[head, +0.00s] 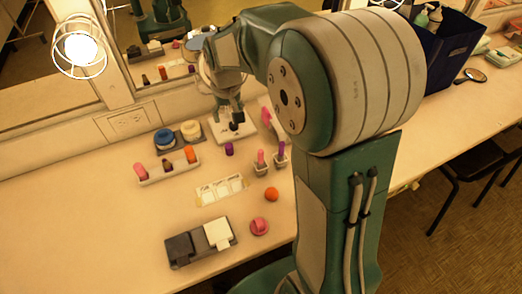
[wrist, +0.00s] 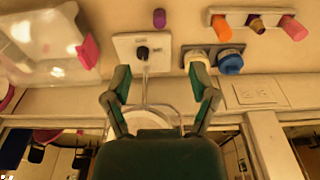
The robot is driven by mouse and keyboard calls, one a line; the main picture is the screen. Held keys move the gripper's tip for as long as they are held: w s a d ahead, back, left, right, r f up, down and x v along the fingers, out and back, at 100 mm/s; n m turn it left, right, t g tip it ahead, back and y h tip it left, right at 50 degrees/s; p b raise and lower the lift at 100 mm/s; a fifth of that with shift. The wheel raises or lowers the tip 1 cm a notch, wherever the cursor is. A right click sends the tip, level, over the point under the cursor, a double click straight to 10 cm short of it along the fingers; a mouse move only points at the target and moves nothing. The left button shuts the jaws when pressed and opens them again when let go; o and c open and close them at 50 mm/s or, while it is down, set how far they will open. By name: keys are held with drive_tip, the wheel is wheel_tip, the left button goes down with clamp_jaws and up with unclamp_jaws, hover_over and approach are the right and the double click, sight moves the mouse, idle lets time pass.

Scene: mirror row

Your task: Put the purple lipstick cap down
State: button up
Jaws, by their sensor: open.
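A small purple cap (head: 229,149) stands on the counter, just in front of a white plate (head: 216,134) with a black knob (head: 234,127). In the wrist view the purple cap (wrist: 159,18) is near the top edge, apart from the white plate (wrist: 124,42). My gripper (head: 230,113) is over the plate, behind the cap in the head view. In the wrist view my gripper (wrist: 160,80) has its two fingers spread with nothing between them. Another purple lipstick (head: 281,150) stands in a small holder to the right, beside a pink one (head: 261,158).
A white rack (head: 181,171) with three lipsticks and blue (head: 164,139) and cream (head: 191,130) jars stand left. An orange ball (head: 271,194), pink round item (head: 259,227) and grey case (head: 184,262) lie nearer. A clear bin (wrist: 40,70) shows in the wrist view. The mirror is behind.

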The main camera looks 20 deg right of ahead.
drive_tip(key=s+r+t, duration=0.2)
drive_tip(key=s+r, duration=0.2)
drive_tip(key=s, duration=0.7)
drive_tip(key=s+r+t, duration=0.2)
drive_tip(key=s+r, duration=0.3)
drive_tip(key=s, duration=0.7)
drive_tip(key=shift+s, duration=0.2)
drive_tip(key=shift+r, duration=0.1)
drive_tip(key=shift+c, duration=0.3)
